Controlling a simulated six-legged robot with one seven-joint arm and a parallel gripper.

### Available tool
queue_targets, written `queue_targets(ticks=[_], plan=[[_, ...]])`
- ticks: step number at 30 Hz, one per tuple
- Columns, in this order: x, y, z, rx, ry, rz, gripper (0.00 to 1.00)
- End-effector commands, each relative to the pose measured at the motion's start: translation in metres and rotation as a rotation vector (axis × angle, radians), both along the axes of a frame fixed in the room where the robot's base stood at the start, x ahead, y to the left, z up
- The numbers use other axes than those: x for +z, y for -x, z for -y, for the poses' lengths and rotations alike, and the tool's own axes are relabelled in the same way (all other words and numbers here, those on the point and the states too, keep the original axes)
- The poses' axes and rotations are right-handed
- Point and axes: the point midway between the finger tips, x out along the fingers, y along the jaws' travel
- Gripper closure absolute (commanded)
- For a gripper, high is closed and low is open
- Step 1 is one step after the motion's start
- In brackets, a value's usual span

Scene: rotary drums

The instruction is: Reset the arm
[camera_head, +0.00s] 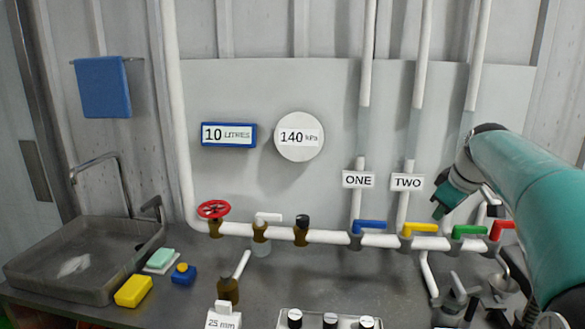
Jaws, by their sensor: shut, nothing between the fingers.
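My teal arm reaches in from the right edge of the head view. My gripper (441,208) is at its far end, dark and small in the picture, to the right of the TWO sign (407,182). It is shut with nothing seen in it. It appears in front of the wall panel, above the yellow valve handle (420,228) and the green valve handle (469,231). I cannot tell how far it is from them. My arm hides part of the right side, close to the red valve handle (503,229).
A white pipe (330,237) crosses low on the wall, with a red handwheel (213,209) and blue handle (371,226). A sink (75,290), yellow block (133,290) and knob box (330,321) stand on the counter. The middle counter is mostly clear.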

Motion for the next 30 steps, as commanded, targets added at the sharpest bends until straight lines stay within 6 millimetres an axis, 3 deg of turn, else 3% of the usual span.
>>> queue_targets(ticks=[1, 6, 15, 24, 30], plan=[[0.003, 0.016, -0.022, -0.024, -0.004, -0.004, 1.00], [-0.001, 0.068, -0.079, -0.130, -0.033, -0.015, 1.00], [-0.035, 0.175, -0.150, -0.320, -0.109, -0.013, 1.00], [-0.098, 0.273, -0.186, -0.482, -0.213, -0.001, 1.00], [-0.120, 0.296, -0.191, -0.528, -0.247, 0.000, 1.00]])
